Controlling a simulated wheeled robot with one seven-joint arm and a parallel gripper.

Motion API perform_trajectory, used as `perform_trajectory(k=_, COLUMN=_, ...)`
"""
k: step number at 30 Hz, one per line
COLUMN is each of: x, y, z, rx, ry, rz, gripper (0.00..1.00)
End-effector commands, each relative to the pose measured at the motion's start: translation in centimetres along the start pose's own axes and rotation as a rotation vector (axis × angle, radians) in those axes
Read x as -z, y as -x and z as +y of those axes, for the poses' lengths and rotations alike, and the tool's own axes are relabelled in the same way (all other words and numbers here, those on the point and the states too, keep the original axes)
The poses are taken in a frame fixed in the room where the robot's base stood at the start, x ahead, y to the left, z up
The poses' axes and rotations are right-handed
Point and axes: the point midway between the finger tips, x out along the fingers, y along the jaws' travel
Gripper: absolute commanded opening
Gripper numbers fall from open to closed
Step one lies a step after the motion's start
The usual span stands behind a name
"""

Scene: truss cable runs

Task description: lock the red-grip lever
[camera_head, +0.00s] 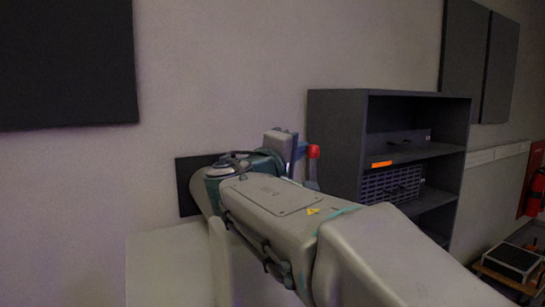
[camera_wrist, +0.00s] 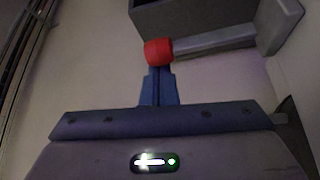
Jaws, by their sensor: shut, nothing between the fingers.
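The red grip (camera_wrist: 158,52) is a short red cylinder on the end of a grey lever bar (camera_wrist: 215,41). The bar runs right to a grey block (camera_wrist: 281,24) in the wrist view. My gripper (camera_wrist: 158,72) has its blue fingers together and empty. Their tips are at the lower edge of the red grip in the picture; I cannot tell whether they touch it. In the head view the red grip (camera_head: 313,151) shows just past my wrist, and my arm hides most of the lever and its mount.
A dark shelf unit (camera_head: 336,137) stands to the right of my arm, with a wire basket (camera_head: 391,184) on a shelf. A dark panel (camera_head: 187,186) is on the pale wall behind my wrist. A fire extinguisher (camera_head: 537,190) and a low cart (camera_head: 511,262) are at far right.

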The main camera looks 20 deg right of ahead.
Motion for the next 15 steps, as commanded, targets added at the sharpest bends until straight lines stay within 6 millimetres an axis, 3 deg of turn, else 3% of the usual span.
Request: perform_trajectory(k=15, x=-2.0, y=0.3, z=-0.5, rx=-0.080, ry=-0.128, rz=-0.017, gripper=0.00)
